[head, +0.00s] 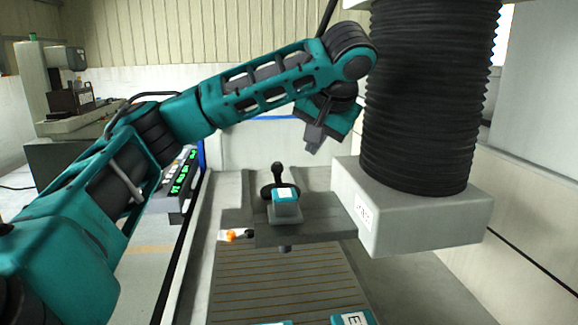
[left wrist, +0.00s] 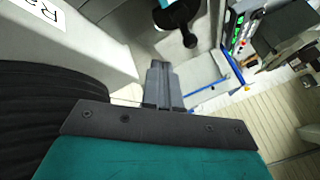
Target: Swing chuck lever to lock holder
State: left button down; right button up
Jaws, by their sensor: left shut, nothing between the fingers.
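A teal and grey holder block (head: 286,210) with a white label sits on the grey chuck plate (head: 325,222) in the middle of the head view. A black lever with a round knob (head: 277,169) stands just behind it, over a dark disc. The same knob shows at the top of the left wrist view (left wrist: 190,40). My left gripper (head: 313,145) is shut and empty, above and to the right of the knob, apart from it. In the left wrist view its fingers (left wrist: 160,72) are together. My right gripper is not in view.
A large black bellows column (head: 425,100) on a pale grey head block (head: 425,225) stands close to the right of my left gripper. An orange knob (head: 232,235) is at the plate's left end. A slatted bed (head: 285,285) and a lit control panel (head: 182,175) are in view.

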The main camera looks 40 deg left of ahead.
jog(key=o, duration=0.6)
pick_arm(q)
send_near(289, 186)
jog(key=shift+w+a+f, duration=0.15)
jog(key=shift+w+f, duration=0.55)
jog(key=shift+w, duration=0.2)
jog(key=shift+w+a+f, duration=0.15)
jog(key=shift+w+f, duration=0.6)
jog(key=shift+w, duration=0.2)
jog(key=shift+s+a+f, duration=0.1)
jog(key=shift+a, duration=1)
jog(key=shift+s+a, duration=0.1)
jog(key=shift+a, duration=1)
jog(key=shift+d, duration=0.1)
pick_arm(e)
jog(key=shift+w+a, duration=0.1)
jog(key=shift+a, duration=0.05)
pick_arm(q)
jog(key=shift+n, duration=0.3)
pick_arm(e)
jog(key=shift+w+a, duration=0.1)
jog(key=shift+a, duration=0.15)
